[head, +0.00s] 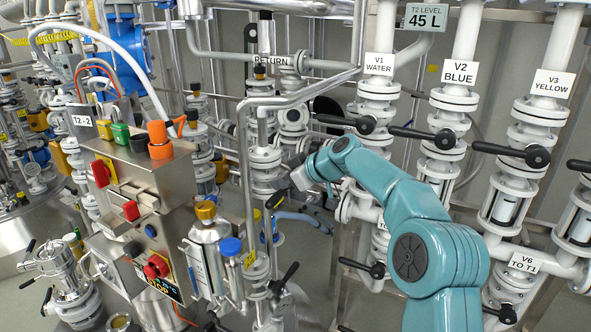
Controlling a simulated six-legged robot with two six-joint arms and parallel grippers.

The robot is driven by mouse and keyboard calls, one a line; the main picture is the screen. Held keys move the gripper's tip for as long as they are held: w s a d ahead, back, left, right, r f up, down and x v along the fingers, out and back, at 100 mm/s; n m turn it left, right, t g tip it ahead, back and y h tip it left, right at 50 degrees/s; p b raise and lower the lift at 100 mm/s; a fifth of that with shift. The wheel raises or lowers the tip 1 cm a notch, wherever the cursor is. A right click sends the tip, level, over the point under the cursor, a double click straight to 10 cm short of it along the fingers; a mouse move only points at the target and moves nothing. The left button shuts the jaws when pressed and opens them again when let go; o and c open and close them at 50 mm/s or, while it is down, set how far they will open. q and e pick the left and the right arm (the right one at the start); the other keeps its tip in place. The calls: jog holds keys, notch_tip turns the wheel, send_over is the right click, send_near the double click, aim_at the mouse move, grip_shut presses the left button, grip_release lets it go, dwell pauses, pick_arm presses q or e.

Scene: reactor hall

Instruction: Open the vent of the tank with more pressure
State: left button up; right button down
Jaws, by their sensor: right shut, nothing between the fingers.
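My teal right arm rises from the lower right, and its pale gripper (297,186) is in the middle of the view, beside white flanged pipework. It is shut and empty; its fingertips are small and partly hard to make out against the pipes. My left gripper is out of view. A steel tank (30,222) shows at the far left, with a small round gauge (35,187) on top, too small to read. A label "T2-2" (82,122) is on the steel control box. I cannot tell any tank's pressure or pick out a vent.
White pipes with black-handled valves labelled V1 WATER (379,64), V2 BLUE (459,72) and V3 YELLOW (553,83) fill the right. A "T2 LEVEL 45 L" sign (426,17) hangs above. The steel control box (150,190) with red buttons stands left. Bare floor (318,262) shows low centre.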

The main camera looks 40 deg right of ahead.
aim_at(281, 193)
notch_tip(281, 193, down, 3)
jog(key=shift+w+f, duration=0.1)
jog(key=shift+w, duration=0.05)
jog(key=shift+w+f, duration=0.1)
jog(key=shift+w, duration=0.05)
